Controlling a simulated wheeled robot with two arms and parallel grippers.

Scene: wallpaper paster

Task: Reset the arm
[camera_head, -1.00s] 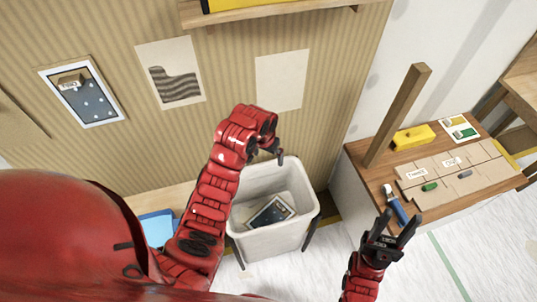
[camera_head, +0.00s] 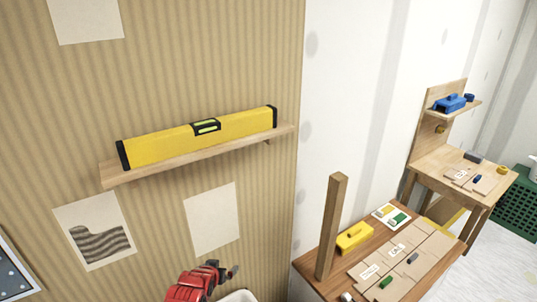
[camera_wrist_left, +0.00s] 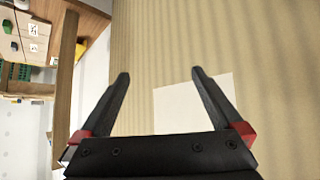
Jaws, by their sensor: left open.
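My left arm is red, and its black gripper (camera_head: 225,272) shows at the bottom of the head view, just below a blank pale sheet (camera_head: 212,220) on the striped wallpaper. In the left wrist view the two black fingers (camera_wrist_left: 160,75) are wide apart with nothing between them. The pale sheet (camera_wrist_left: 178,108) shows on the wall beyond them. My right gripper is out of both views now.
A wall shelf (camera_head: 205,157) holds a yellow spirit level (camera_head: 160,149). A white bin (camera_head: 238,297) peeks in at the bottom edge. At right a wooden workbench (camera_head: 310,268) carries an upright post (camera_head: 331,225), a yellow block (camera_head: 354,237) and cards. A second bench (camera_head: 440,165) stands behind.

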